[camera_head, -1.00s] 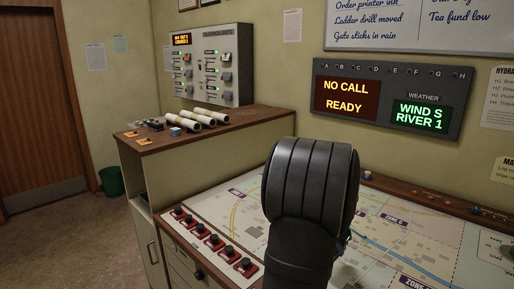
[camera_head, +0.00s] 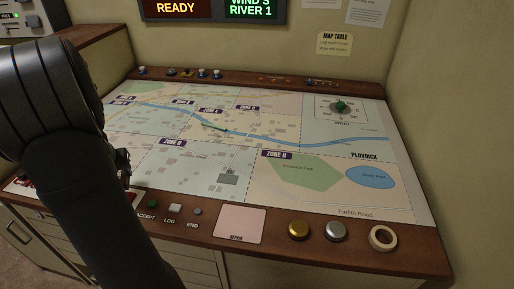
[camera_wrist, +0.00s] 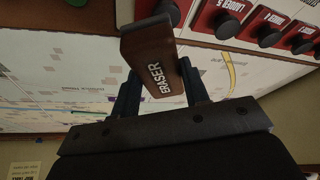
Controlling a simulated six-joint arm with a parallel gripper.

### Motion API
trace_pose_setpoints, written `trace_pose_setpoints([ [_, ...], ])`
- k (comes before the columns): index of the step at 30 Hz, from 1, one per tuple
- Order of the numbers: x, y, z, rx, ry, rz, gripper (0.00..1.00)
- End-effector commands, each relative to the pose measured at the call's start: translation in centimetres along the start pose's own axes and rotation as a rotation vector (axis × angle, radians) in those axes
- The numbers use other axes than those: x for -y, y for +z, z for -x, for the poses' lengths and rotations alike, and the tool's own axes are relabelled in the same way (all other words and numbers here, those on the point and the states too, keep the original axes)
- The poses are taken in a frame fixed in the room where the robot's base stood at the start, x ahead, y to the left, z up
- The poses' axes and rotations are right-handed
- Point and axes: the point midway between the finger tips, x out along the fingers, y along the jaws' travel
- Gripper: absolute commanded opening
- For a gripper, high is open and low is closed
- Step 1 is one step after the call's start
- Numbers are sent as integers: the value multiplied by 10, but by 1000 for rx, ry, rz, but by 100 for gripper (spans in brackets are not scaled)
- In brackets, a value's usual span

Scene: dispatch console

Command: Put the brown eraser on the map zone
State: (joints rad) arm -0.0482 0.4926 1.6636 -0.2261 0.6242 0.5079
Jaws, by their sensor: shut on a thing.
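The brown eraser (camera_wrist: 153,62), lettered ERASER, is between the two dark fingers of my gripper (camera_wrist: 158,82) in the wrist view. My gripper is shut on it. The eraser sticks out past the fingertips, near the row of red ladder buttons in that view. In the head view my arm covers the left side, hiding the eraser and most of the gripper. The map (camera_head: 235,185) lies on the sloping console top, divided by dashed lines into labelled zones. A large labelled zone (camera_head: 262,183) with a green park and blue pond is at its lower right.
A pink pad (camera_head: 240,224), a gold button (camera_head: 298,230), a silver button (camera_head: 336,231) and a tape roll (camera_head: 382,238) line the front wooden edge. A compass dial (camera_head: 340,107) is at the upper right. Red ladder buttons (camera_wrist: 228,23) show in the wrist view.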

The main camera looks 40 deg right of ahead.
Motion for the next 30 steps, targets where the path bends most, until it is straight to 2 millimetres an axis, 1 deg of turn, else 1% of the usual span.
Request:
trace_pose_setpoints([
  [2,-6,-2,0,0,4,-9,18],
  [5,-24,-7,-1,0,16,-38,18],
  [8,-58,-14,-2,0,38,-89,18],
  [9,-74,-17,-2,0,48,-114,18],
  [11,-101,-21,-2,0,65,-155,18],
  [12,-119,-23,-2,1,76,-183,18],
  [14,-147,-25,-1,1,94,-224,18],
  [15,-165,-25,0,1,105,-250,18],
  [20,-236,-22,6,1,150,-358,18],
  [21,-254,-20,8,1,161,-384,18],
  [23,-280,-16,12,1,178,-424,18],
  [24,-298,-12,14,1,189,-451,18],
  [26,-324,-6,19,1,206,-492,18],
  [27,-340,-2,22,1,217,-519,18],
  [29,-366,6,27,1,233,-559,18],
  [30,-382,12,30,2,244,-586,18],
])
